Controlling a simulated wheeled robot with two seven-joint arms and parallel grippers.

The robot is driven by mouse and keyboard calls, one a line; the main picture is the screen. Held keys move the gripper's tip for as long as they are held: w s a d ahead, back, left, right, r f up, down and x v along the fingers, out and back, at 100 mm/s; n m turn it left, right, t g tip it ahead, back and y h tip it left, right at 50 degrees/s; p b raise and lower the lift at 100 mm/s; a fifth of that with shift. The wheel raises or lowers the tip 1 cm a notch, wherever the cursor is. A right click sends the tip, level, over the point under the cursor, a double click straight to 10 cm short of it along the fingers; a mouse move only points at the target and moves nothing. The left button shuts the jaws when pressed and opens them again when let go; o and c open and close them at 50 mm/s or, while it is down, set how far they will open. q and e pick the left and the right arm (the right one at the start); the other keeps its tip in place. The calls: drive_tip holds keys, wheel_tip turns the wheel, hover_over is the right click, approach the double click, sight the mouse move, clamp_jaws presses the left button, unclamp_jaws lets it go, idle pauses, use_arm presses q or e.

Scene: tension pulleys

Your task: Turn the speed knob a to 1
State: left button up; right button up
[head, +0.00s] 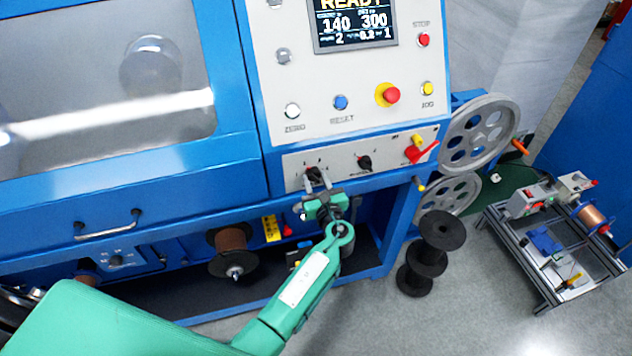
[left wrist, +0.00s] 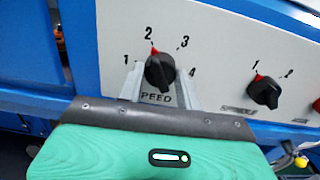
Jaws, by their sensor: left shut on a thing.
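The speed knob (left wrist: 159,72) is a black knob with a red pointer mark, on a light panel with the numbers 1 to 4 around it. Its red mark points at about 2. The lettering below it is partly hidden and reads "PEED". My left gripper (head: 314,183) reaches up to this knob from below in the head view. In the left wrist view its two grey fingers (left wrist: 160,82) stand on either side of the knob, shut on it. In the head view the speed knob (head: 313,173) is partly covered by the gripper. My right gripper is not in view.
A second black knob (left wrist: 264,91), marked 1 and 2, sits to the right on the same panel. A red switch handle (head: 421,153) is farther right. The display (head: 355,24) reads READY. Black spools (head: 440,232) stand on the floor near a small cart (head: 545,275).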

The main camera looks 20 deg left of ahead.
use_arm(q)
drive_tip(key=n+b, duration=0.9)
drive_tip(key=shift+d+f, duration=0.1)
drive_tip(key=shift+f, duration=0.15)
drive_tip(key=shift+n+b, duration=0.5)
drive_tip(key=shift+r+n+b, duration=0.2)
drive_tip(key=shift+n+b, duration=0.5)
drive_tip(key=shift+n, duration=0.2)
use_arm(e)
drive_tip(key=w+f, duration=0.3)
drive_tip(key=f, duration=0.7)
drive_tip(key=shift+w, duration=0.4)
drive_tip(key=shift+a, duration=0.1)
use_arm(q)
drive_tip(key=o, duration=1)
